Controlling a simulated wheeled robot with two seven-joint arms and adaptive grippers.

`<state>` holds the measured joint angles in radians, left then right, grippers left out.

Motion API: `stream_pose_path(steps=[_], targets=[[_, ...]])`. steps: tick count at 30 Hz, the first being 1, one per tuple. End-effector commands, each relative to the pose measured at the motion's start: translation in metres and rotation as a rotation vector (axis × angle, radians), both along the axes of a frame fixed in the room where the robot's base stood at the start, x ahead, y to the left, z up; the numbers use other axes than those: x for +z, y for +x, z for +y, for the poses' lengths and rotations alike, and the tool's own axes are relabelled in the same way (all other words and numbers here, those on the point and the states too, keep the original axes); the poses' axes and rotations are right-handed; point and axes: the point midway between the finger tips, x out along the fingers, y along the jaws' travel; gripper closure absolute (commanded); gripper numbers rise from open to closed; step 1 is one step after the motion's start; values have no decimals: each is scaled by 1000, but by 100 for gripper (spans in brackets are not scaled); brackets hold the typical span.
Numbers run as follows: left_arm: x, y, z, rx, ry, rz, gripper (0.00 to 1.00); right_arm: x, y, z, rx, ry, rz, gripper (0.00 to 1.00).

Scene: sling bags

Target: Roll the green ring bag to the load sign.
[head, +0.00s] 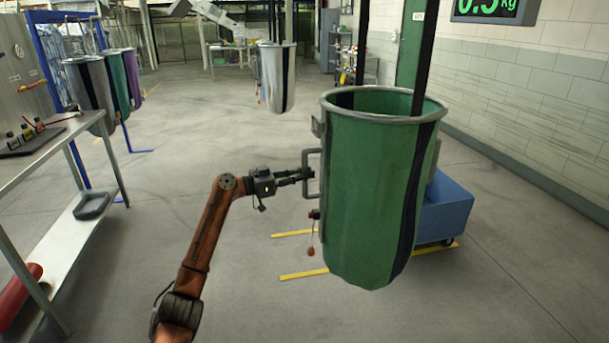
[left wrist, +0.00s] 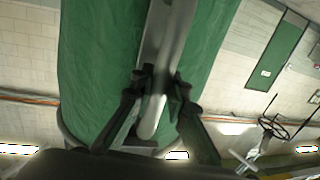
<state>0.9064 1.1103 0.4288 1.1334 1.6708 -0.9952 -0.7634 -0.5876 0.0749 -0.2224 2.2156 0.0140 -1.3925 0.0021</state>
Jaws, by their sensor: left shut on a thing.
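The green ring bag (head: 368,190) hangs upright from dark straps in the middle right of the head view. It has a grey metal ring at its top, a dark vertical stripe and a metal handle (head: 306,174) on its left side. My left gripper (head: 308,174) is shut on this handle. In the left wrist view the fingers (left wrist: 157,100) close around the pale handle bar (left wrist: 152,115), with the green cloth (left wrist: 100,65) behind. A red tag (head: 311,251) dangles on a cord at the bag's lower left. My right gripper is not in view. No load sign can be made out for certain.
A blue wheeled box (head: 446,208) stands behind the bag, by yellow floor lines (head: 303,274). A weight display (head: 490,8) hangs at the upper right. A grey bag (head: 276,80) hangs farther back. A metal shelf (head: 60,210) stands at left. The floor between is clear.

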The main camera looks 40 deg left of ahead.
Motion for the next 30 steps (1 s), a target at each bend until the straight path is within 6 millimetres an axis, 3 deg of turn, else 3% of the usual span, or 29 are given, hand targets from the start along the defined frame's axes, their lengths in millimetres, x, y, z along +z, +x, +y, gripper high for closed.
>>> stream_pose_path(steps=[1, 2, 9, 20, 23, 30], targets=[[-1, 0, 1, 1, 2, 2, 100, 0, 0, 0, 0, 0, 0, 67], [-1, 0, 0, 1, 2, 2, 84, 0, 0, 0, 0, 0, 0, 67], [-1, 0, -1, -1, 1, 2, 68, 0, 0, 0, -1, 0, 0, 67], [-1, -6, 4, 2, 0, 1, 67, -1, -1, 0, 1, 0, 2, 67], [-2, -16, 8, 2, 1, 2, 67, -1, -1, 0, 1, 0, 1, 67], [-2, -62, 25, 3, 3, 3, 67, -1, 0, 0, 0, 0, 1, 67]])
